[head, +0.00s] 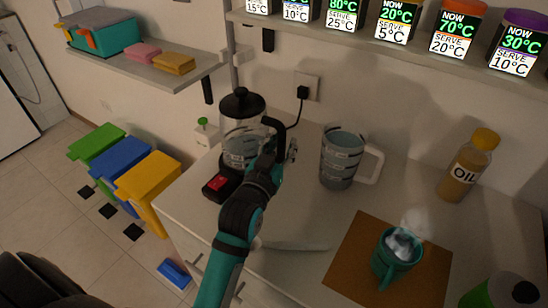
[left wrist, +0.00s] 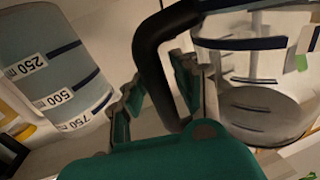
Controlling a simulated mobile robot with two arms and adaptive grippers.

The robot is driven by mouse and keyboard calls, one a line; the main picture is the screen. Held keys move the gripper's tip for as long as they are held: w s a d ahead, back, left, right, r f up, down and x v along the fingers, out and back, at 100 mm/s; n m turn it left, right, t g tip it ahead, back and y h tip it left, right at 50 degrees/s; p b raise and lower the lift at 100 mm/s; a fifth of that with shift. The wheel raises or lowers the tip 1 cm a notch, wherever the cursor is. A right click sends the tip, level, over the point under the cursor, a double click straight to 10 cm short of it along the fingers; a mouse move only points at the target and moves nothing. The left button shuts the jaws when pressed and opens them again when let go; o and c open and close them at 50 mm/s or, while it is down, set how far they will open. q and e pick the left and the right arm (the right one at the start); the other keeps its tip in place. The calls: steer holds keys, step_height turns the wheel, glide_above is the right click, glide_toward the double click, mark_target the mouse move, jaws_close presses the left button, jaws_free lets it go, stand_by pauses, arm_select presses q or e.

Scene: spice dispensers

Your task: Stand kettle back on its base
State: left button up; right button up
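The glass kettle (head: 240,146) has a black lid and a black handle. It stands upright over its black base (head: 228,187), which has a red switch. Whether it is fully seated is hard to tell. My left gripper (head: 279,152) is at the handle, on the kettle's right side. In the left wrist view the black handle (left wrist: 150,62) runs between the fingers of my left gripper (left wrist: 158,92), which look closed on it. The kettle's glass body (left wrist: 265,105) fills the right of that view. My right gripper is not in view.
A grey measuring jug (head: 340,158) stands just right of the gripper. A steaming teal mug (head: 394,262) is on a brown mat (head: 350,240). An oil bottle (head: 467,168) stands at the back right. Spice dispensers (head: 458,28) line the shelf above. Counter between jug and bottle is clear.

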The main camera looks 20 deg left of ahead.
arm_select(q)
steer(key=s+b, duration=0.1)
steer(key=s, duration=1)
steer(key=shift+s+d, duration=0.25)
steer(key=shift+d, duration=0.05)
steer(key=shift+f, duration=0.1)
